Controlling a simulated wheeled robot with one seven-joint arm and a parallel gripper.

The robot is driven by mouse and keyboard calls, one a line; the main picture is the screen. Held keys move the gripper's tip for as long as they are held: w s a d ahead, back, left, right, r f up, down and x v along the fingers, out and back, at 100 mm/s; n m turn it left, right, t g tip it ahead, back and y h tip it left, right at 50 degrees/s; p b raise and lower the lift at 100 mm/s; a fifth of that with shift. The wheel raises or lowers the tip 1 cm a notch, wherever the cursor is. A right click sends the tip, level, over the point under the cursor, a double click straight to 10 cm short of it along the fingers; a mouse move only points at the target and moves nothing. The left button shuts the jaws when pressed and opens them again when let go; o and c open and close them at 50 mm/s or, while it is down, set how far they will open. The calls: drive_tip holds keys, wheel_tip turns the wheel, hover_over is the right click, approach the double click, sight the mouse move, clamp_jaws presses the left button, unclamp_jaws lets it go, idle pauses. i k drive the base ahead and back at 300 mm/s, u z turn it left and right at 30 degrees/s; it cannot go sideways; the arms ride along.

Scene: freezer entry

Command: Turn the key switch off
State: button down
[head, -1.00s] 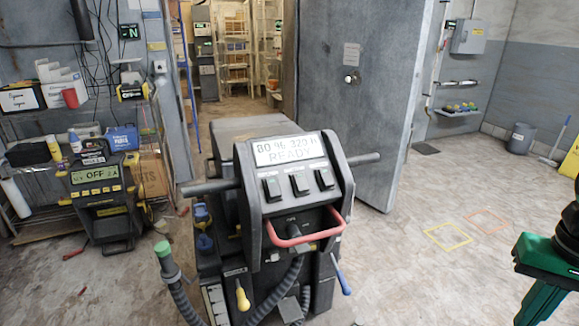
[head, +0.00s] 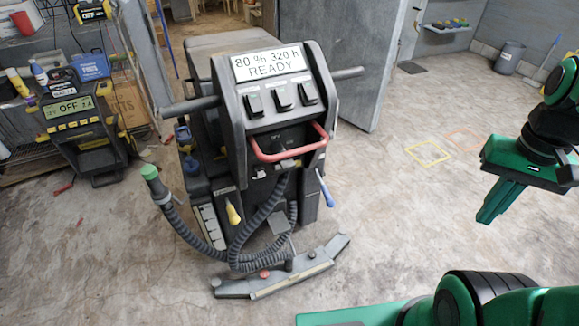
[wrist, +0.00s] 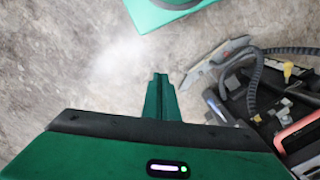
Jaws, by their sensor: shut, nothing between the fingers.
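The floor-cleaning machine (head: 280,100) stands in the middle of the head view. Its display (head: 268,63) reads "80 % 320 h READY", with a row of three dark switches (head: 283,95) below. A red loop handle (head: 262,155) spans a dark recess under the switches. Small fittings show in and below this recess, but I cannot tell which is the key switch or its position. My green gripper (head: 484,217) is shut and empty, pointing down over the floor, well right of the machine. In the wrist view its closed fingers (wrist: 159,78) point at bare floor, left of the machine.
A charger (head: 85,130) reading "OFF" stands at the left by a shelf. A large grey door (head: 345,60) stands behind.

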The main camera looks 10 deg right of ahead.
sight(285, 164)
drive_tip(key=z, duration=1.85)
drive_tip(key=k, duration=0.7)
drive_tip(key=u, duration=0.8)
